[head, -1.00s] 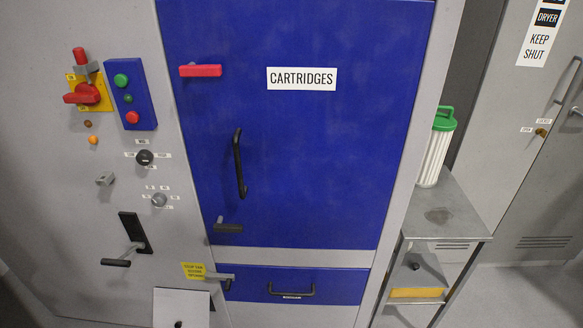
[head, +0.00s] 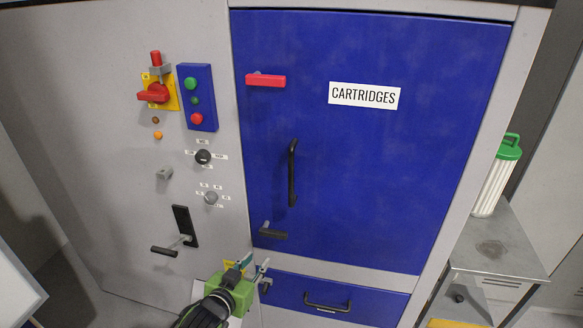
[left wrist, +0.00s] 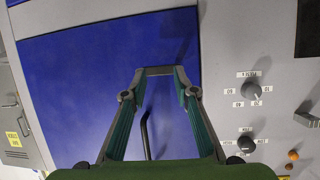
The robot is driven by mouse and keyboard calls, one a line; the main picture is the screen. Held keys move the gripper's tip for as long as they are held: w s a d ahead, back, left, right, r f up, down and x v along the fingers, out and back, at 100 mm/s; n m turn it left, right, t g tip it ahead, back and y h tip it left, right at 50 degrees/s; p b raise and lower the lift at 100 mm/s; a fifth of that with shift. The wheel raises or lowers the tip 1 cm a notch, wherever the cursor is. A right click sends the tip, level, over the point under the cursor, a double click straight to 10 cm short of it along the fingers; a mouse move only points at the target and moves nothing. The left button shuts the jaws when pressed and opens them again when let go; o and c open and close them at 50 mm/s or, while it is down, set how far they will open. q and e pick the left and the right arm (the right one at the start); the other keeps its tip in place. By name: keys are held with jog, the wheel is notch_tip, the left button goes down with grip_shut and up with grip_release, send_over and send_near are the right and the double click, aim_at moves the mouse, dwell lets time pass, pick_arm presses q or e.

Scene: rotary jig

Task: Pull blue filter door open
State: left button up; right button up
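The blue filter door (head: 370,170), labelled CARTRIDGES, is shut in its grey frame. Its black vertical handle (head: 292,173) is on the left half. A red latch bar (head: 266,81) and a black latch bar (head: 272,234) lie across its left edge, both roughly level. My left gripper (head: 254,262) is open and empty in front of the cabinet, below the black latch. In the left wrist view the handle (left wrist: 147,136) shows between the spread fingers. A dark grey bar shows at the fingertips; I cannot tell whether they touch it. My right gripper is not in view.
A blue drawer (head: 360,301) is below the door. The left panel carries a button box (head: 197,97), a red switch (head: 153,94), knobs and a black lever (head: 185,226). A green-capped white filter (head: 495,182) stands on a grey stand (head: 490,250) at the right.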

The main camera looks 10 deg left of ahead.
pick_arm(q)
notch_tip(320, 180, up, 14)
jog(key=d+t+h, duration=0.2)
jog(key=d, duration=0.1)
jog(key=t, duration=0.2)
send_near(290, 171)
jog(key=shift+m, duration=0.4)
jog(key=p+x, duration=0.4)
jog(key=x, duration=0.7)
jog(key=shift+s+r, duration=0.1)
grip_shut()
